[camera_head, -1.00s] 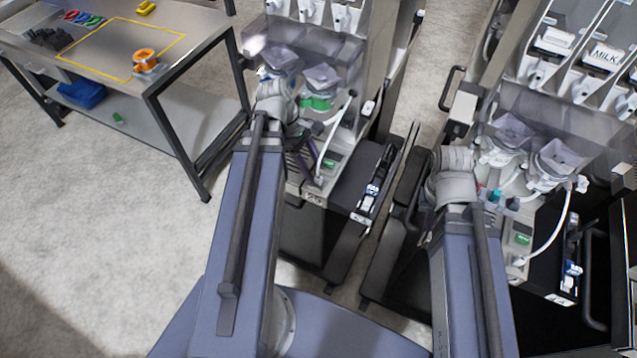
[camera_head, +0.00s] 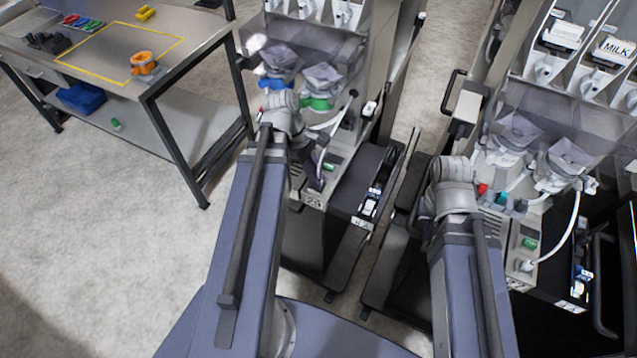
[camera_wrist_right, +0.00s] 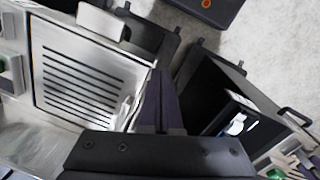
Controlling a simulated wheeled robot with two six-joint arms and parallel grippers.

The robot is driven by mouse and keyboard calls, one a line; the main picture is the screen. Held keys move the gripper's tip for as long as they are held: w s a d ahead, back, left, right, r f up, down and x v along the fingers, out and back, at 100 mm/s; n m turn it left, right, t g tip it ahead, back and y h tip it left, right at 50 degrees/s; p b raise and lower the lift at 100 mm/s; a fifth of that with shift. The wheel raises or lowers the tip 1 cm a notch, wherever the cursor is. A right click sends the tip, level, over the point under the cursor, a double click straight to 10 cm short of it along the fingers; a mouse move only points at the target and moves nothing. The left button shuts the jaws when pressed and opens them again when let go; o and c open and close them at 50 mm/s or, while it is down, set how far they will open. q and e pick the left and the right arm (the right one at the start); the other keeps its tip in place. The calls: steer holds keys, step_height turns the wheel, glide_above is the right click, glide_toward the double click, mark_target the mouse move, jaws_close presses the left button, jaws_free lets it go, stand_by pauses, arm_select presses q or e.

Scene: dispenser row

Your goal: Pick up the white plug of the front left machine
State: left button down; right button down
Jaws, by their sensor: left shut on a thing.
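The front left machine (camera_head: 338,190) stands at the centre of the head view. Its white hose (camera_head: 330,124) runs from the upper right of the machine down and left toward my left gripper (camera_head: 316,166). The left gripper is shut, its dark fingers in front of the machine's lower front. The white plug cannot be made out; the fingers and wrist hide the hose's end, and the plug appears to be in the grip. My right gripper (camera_wrist_right: 157,98) shows in the right wrist view with its dark fingers together, nothing visible between them. In the head view the right arm hides it.
A second machine (camera_head: 535,185) with its own white hose stands at the right. A metal table (camera_head: 185,50) with an orange object (camera_head: 144,64) and a blue bin (camera_head: 82,96) below stands at the left. Open floor (camera_head: 110,220) lies at the lower left.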

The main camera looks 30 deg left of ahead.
stand_by(0.7)
arm_select(q)
step_height(320, 180, up, 10)
steer(key=p, duration=1)
steer(key=shift+r+p, duration=1)
stand_by(0.5)
step_height(320, 180, up, 3)
steer(key=p, duration=0.3)
steer(key=shift+f, duration=0.1)
